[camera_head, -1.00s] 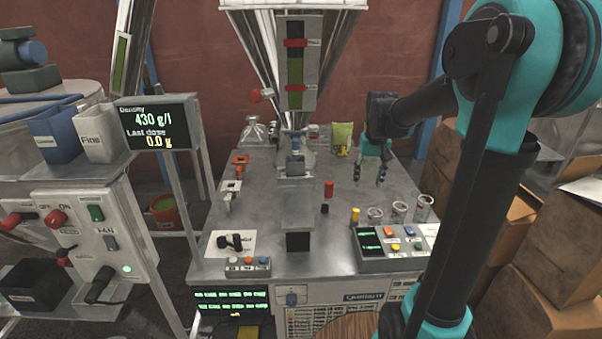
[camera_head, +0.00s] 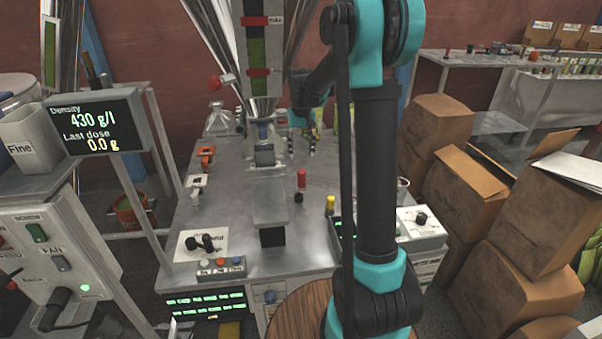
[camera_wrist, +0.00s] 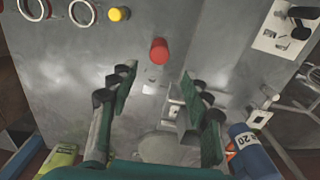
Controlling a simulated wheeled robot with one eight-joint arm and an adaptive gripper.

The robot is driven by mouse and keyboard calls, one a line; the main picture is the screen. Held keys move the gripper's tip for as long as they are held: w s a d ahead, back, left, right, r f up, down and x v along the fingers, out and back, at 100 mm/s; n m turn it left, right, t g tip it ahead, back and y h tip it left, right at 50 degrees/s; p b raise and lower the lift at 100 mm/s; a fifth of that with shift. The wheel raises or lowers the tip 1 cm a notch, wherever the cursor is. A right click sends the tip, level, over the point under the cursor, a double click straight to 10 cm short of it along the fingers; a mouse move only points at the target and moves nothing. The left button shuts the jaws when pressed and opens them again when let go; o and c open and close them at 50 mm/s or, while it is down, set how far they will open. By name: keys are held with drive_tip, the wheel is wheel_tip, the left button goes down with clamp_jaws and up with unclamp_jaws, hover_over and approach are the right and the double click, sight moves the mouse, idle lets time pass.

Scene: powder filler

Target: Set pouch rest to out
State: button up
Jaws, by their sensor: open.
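No part is legibly labelled as the pouch rest. Below the filler tube (camera_head: 264,75), a small grey block (camera_head: 264,154) stands over a grey plate (camera_head: 270,200) with a dark front; I cannot tell which is the rest. My gripper (camera_head: 304,145) is over the back of the steel table, just right of the grey block, partly hidden by my arm. In the wrist view my gripper (camera_wrist: 158,76) is open and empty. A metal bracket (camera_wrist: 186,112) shows beside its right finger, partly covered by it. A red cylinder (camera_wrist: 159,50) stands beyond the fingertips.
The red cylinder (camera_head: 301,179) and a yellow knob (camera_head: 330,204) stand on the table (camera_head: 225,215). A black lever (camera_head: 202,243) is at front left, a button box (camera_head: 220,267) at the front edge. A blue cylinder (camera_wrist: 252,150) and green pouch (camera_wrist: 58,160) flank my gripper. Boxes (camera_head: 520,200) are right.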

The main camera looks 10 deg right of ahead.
sight(302, 171)
wheel_tip(302, 171, down, 10)
drive_tip(key=shift+r, duration=0.15)
idle(0.3)
clamp_jaws()
